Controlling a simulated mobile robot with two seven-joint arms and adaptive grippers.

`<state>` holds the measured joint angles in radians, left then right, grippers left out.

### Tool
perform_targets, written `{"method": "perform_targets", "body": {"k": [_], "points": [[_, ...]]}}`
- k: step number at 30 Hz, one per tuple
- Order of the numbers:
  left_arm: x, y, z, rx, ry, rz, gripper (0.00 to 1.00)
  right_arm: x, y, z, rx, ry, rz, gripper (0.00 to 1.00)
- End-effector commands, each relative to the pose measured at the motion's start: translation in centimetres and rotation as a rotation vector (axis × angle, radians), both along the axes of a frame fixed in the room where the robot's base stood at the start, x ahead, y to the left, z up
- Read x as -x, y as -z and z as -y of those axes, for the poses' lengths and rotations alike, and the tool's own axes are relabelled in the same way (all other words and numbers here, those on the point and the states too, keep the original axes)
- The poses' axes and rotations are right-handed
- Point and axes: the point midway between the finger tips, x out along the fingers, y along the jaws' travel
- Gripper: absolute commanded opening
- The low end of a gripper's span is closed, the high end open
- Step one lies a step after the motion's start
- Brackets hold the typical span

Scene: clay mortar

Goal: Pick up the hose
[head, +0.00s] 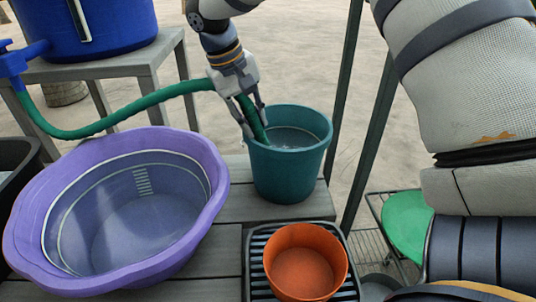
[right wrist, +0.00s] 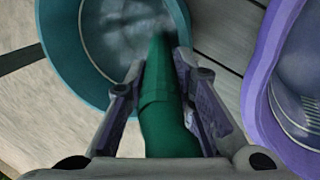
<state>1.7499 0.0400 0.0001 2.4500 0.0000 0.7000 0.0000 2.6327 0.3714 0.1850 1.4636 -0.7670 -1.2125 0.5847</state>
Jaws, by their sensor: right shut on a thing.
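A green hose (head: 130,110) runs from the tap of a blue barrel (head: 90,25) at the upper left and arches right to my right gripper (head: 252,118). My right gripper is shut on the hose near its end. The free end points down into a teal bucket (head: 290,175), at its left inner side. In the right wrist view the hose (right wrist: 158,100) lies between the two fingers, with the teal bucket (right wrist: 72,55) beyond. Whether the hose touches the bucket I cannot tell. My left gripper is not in view.
A purple tub (head: 215,190) stands left of the teal bucket on the slatted table. An orange pot (head: 303,272) stands on a black rack in front. The barrel stands on a grey table (head: 150,62). A green round object (head: 407,225) lies on a wire shelf at right.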

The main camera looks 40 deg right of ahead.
Motion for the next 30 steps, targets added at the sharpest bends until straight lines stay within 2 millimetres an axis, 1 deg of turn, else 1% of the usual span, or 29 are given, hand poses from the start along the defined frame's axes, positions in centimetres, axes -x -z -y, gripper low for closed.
{"method": "perform_targets", "body": {"k": [7,11,14,21,24,27,30], "points": [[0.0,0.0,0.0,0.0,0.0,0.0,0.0,0.0,-0.3,0.0,0.002,0.0,0.002,0.01],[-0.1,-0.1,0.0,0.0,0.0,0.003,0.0,-0.1,-1.9,0.0,0.004,0.0,0.005,0.01],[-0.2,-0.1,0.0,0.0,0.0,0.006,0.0,-0.1,-4.2,0.1,0.003,0.002,0.007,0.01],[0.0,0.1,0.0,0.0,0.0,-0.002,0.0,-0.2,-11.1,0.0,0.003,0.003,0.004,0.01],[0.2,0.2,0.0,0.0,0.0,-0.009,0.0,-0.2,-13.5,0.0,0.003,0.001,0.002,0.01],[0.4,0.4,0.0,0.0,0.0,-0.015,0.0,-0.1,-15.5,0.0,0.002,0.001,0.001,0.01],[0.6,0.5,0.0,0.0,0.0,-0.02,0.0,-0.1,-16.9,0.0,0.002,0.001,-0.001,0.01]]}}
